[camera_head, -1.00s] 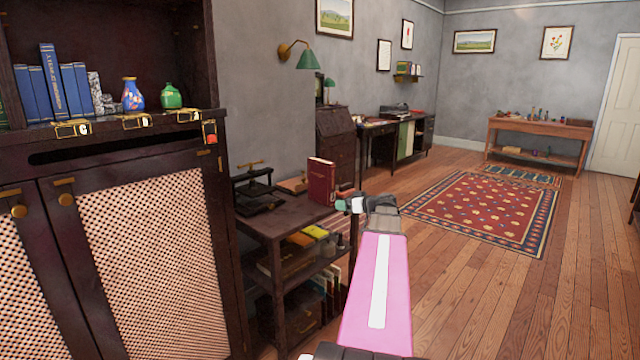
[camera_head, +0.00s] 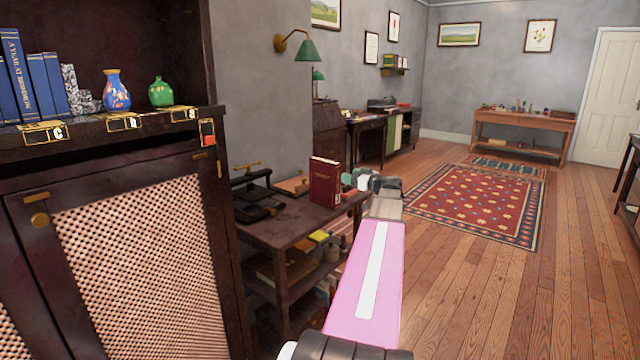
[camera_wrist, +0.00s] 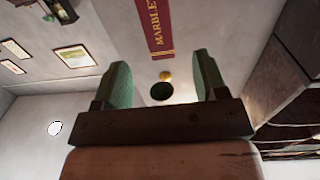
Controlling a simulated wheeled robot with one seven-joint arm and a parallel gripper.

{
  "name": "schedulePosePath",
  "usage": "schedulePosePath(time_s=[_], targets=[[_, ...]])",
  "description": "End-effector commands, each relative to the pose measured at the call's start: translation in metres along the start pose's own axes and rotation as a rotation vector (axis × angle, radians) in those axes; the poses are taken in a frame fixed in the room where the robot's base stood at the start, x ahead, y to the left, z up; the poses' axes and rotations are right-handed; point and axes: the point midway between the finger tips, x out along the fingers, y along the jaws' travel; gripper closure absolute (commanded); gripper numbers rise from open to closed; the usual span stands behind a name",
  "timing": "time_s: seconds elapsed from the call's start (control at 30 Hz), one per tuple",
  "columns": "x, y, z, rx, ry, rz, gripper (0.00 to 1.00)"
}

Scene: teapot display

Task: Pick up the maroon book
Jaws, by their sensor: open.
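The maroon book (camera_head: 325,182) stands upright on the top of a dark wooden side table (camera_head: 283,228) in the head view. In the wrist view the book (camera_wrist: 158,28) shows its spine with gold lettering, beyond the fingertips and roughly between them. My gripper (camera_head: 352,180) is just right of the book in the head view. In the wrist view my gripper (camera_wrist: 158,75) has its two green-padded fingers apart with nothing between them. The book appears clear of both fingers.
A black press (camera_head: 255,195) stands on the table left of the book. A dark cabinet (camera_head: 130,250) with woven door panels stands close at the left. A rug (camera_head: 475,203) lies on the open wooden floor to the right.

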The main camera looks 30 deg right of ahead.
Motion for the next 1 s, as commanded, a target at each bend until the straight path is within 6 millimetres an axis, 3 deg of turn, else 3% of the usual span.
schedulePosePath(time_s=[0.3,0.57,0.83,1.0], targets=[[0.045,0.001,0.0,0.0,0.0,-0.003,0.34],[0.062,0.001,-0.002,0.0,-0.001,-0.002,0.34],[0.099,0.002,-0.005,0.0,-0.001,-0.003,0.34],[0.103,0.001,-0.005,0.0,-0.001,-0.001,0.34]])
